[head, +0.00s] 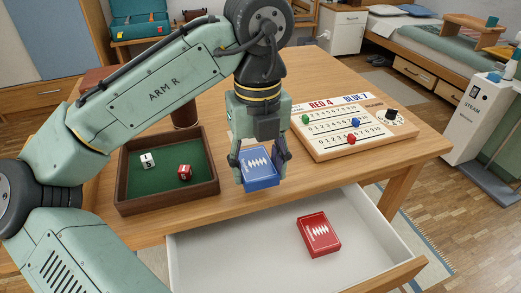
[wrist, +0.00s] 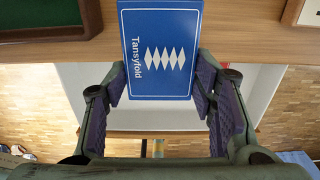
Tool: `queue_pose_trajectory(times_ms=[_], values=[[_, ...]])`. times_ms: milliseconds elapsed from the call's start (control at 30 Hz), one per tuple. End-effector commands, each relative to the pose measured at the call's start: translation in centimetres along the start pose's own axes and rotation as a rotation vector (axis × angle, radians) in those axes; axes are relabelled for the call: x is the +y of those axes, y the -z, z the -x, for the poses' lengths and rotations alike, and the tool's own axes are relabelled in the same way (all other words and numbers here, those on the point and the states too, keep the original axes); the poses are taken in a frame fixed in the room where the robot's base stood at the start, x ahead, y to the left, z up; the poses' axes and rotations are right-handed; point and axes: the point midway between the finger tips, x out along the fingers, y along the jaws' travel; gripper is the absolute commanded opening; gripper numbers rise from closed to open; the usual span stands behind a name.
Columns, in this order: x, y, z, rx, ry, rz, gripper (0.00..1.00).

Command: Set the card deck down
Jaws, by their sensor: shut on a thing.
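The blue card deck (head: 261,170) is held between the two fingers of my gripper (head: 259,163), near the front edge of the wooden table. In the wrist view the blue deck (wrist: 160,48) shows its printed face with white diamonds, with a finger at each side of its near end, and my gripper (wrist: 161,84) is shut on it. I cannot tell whether the deck touches the tabletop. A red card deck (head: 319,235) lies in the open white drawer (head: 230,255) below and to the right.
A green-lined dice tray (head: 167,204) with two dice stands left of the held deck. A wooden scoreboard (head: 350,125) with coloured pegs stands to the right. Bare tabletop (head: 220,130) lies between them. The drawer has free floor left of the red deck.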

Motion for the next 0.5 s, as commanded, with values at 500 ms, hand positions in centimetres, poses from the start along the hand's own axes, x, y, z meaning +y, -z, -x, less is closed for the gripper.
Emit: queue_pose_trajectory(times_ms=[500], values=[[-3.2,-8.4,-0.8,0.0,0.001,0.001,0.22]])
